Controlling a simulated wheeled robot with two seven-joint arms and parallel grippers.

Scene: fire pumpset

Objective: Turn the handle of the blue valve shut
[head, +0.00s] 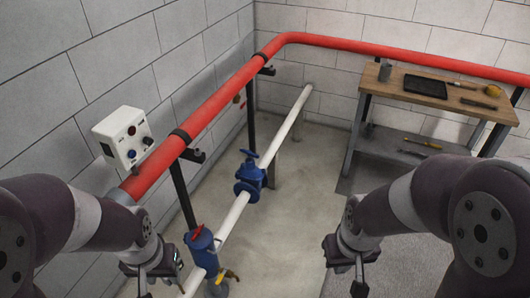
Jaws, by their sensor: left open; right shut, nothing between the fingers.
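A blue valve (249,182) sits on the white pipe (234,215), in the middle of the head view. Its blue handle (249,154) stands on top. Nearer to me on the same pipe is a blue cylindrical body (204,253) with a red lever (197,232) at its top. My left gripper (160,284) is open and empty, at the lower left beside this blue body, apart from the valve. My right gripper (358,284) is shut and empty, over the floor at the lower right, well away from the valve. Both grippers' tips are near the lower picture edge.
A red pipe (220,88) on black supports runs along the left and back walls. A white control box (124,137) is at the left. A small yellow handle (221,277) is low by the blue body. A workbench (420,85) with tools stands back right. The middle floor is clear.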

